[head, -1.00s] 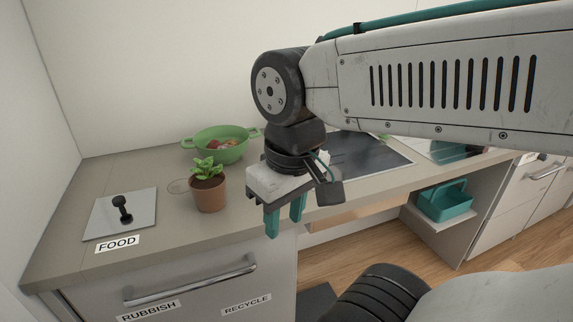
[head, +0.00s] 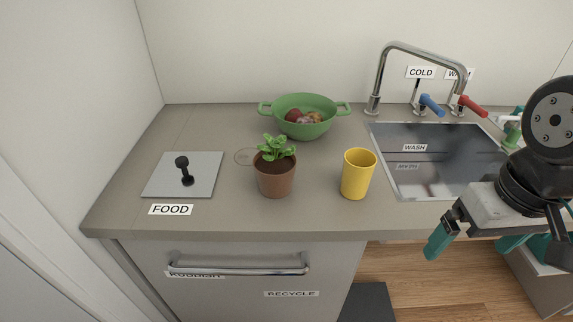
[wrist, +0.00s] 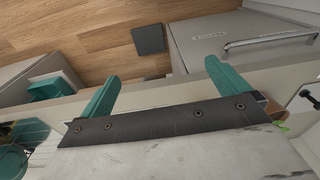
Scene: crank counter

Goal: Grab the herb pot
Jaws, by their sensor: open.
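The herb pot (head: 275,179) is a brown terracotta pot with a green leafy plant, upright on the counter left of the yellow cup. My gripper (head: 474,244) has teal fingers and is at the right of the head view, by the counter's front edge below the sink. It is open and empty, well to the right of the pot and apart from it. In the wrist view my gripper (wrist: 162,73) spreads its fingers over the floor and counter edge. A small brown and green bit at that view's right edge may be the pot; I cannot tell.
A yellow cup (head: 358,174) stands close right of the pot. A green colander (head: 304,128) with produce is behind it. A lidded plate with a black knob (head: 185,171) lies left. The sink (head: 433,160) and tap (head: 381,80) are right. Counter in front of the pot is clear.

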